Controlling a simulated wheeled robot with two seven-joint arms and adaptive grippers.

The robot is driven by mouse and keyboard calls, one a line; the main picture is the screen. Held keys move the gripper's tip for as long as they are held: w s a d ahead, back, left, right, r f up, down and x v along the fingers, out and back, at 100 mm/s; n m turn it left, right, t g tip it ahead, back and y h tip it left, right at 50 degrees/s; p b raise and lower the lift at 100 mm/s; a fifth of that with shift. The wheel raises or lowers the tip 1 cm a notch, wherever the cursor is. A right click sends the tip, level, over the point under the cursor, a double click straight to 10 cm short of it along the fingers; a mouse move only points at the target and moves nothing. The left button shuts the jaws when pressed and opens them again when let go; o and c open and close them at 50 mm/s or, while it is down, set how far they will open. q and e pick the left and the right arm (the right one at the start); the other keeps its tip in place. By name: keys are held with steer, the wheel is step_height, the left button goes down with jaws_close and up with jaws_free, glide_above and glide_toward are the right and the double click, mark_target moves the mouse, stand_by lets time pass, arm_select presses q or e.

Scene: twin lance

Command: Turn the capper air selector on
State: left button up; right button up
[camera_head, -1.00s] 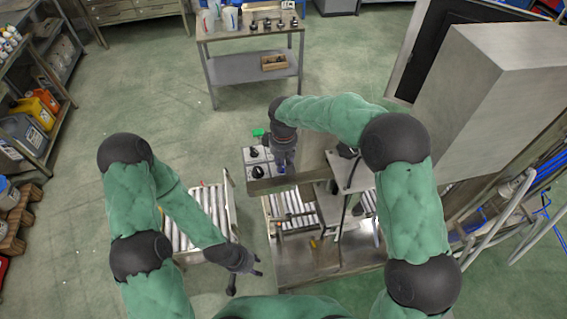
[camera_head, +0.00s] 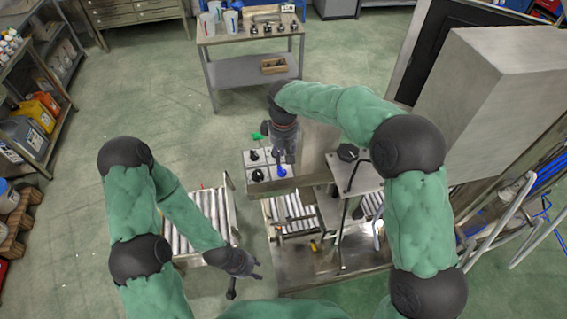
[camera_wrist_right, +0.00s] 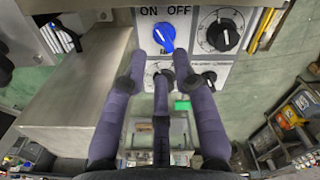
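A blue selector knob (camera_head: 281,171) is on the control panel (camera_head: 268,187) in the head view. In the right wrist view the blue knob (camera_wrist_right: 164,38) sits under the words ON and OFF; its exact pointing direction is hard to read. My right gripper (camera_head: 285,160) is just beside the blue knob. In the wrist view its fingers (camera_wrist_right: 161,72) are spread, with nothing between them, and the tips appear apart from the knob. My left gripper (camera_head: 247,278) hangs low by the roller conveyor, empty, its fingers spread.
Black knobs (camera_wrist_right: 222,36) share the panel near the blue one. A grey metal housing (camera_wrist_right: 75,90) is left of the fingers in the wrist view. A roller conveyor (camera_head: 197,215) stands left of the machine. Open green floor (camera_head: 140,90) lies beyond.

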mark_target(283, 169)
step_height(283, 169, up, 6)
steer(key=shift+f, duration=0.1)
arm_select(q)
steer(key=shift+s, duration=0.1)
stand_by(0.6)
